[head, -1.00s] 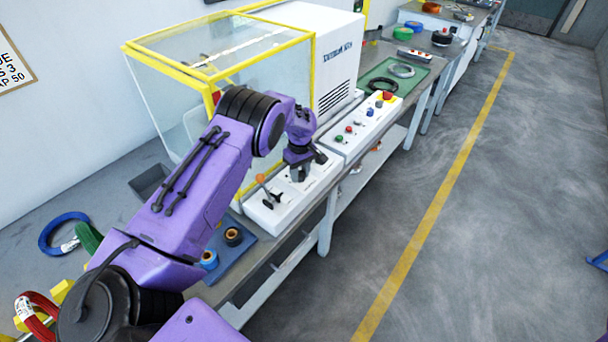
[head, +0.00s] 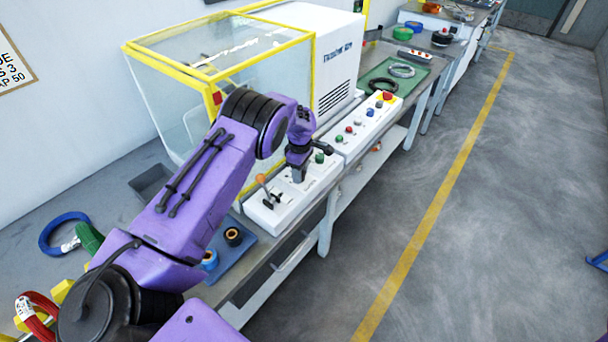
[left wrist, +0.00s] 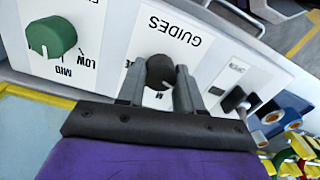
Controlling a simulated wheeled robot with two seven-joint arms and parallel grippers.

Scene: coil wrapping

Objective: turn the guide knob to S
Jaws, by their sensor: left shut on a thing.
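The guide knob (left wrist: 160,70) is a small black knob on a white panel, under the word GUIDES, which reads upside down in the left wrist view. My left gripper (left wrist: 158,80) has one finger on each side of this knob and is shut on it. In the head view my left gripper (head: 298,174) points down onto the white control panel (head: 290,207) and hides the knob. The knob's position letters are too small or covered, so I cannot tell which one it points to. My right gripper is out of view.
A green knob (left wrist: 50,36) marked LOW and MID sits beside the guide knob. A yellow-framed clear guard (head: 170,100) rises behind. A second button panel (head: 360,128) lies beyond.

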